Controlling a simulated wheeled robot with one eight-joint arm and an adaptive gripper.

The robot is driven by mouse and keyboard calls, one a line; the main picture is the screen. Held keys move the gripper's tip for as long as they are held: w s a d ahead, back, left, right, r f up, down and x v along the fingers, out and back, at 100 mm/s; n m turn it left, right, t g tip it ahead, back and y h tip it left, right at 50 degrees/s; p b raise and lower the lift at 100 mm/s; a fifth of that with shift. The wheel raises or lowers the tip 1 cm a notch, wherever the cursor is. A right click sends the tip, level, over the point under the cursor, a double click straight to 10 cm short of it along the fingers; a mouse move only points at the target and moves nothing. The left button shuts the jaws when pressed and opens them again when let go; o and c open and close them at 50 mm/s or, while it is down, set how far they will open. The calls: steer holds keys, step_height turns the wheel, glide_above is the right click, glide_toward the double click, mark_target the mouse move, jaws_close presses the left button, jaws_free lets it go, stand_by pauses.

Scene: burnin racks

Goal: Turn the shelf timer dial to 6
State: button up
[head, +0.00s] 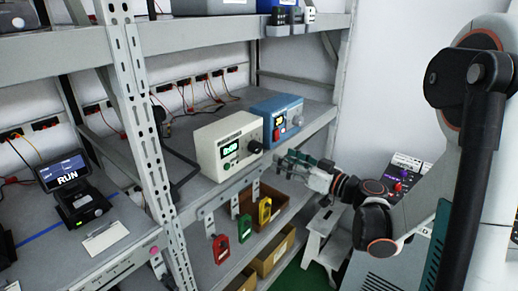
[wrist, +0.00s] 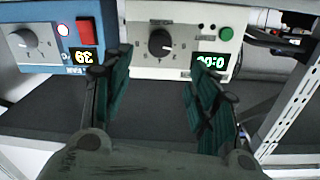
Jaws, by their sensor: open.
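The shelf timer is a beige box (head: 227,142) on the middle shelf, with a green lit display and a black dial (head: 254,147) on its front. In the wrist view, which looks upside down, the beige box (wrist: 185,20) shows its black dial (wrist: 160,43) with marks around it and the display (wrist: 211,62), apparently reading 0:00. The marks are too small to read surely. My gripper (head: 290,160) is open and empty in front of the shelf. In the wrist view my gripper (wrist: 158,78) has its fingers spread either side of the dial's line, apparently not touching it.
A blue box (head: 277,118) with a red switch and grey knob stands right beside the timer. Red, green and yellow padlock-like tags (head: 244,228) hang below the shelf edge. A steel rack post (head: 146,140) stands to the left.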

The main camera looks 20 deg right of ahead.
mark_target(259, 148)
steer(key=b+x, duration=0.1)
steer(key=x, duration=1)
steer(key=c, duration=1.1)
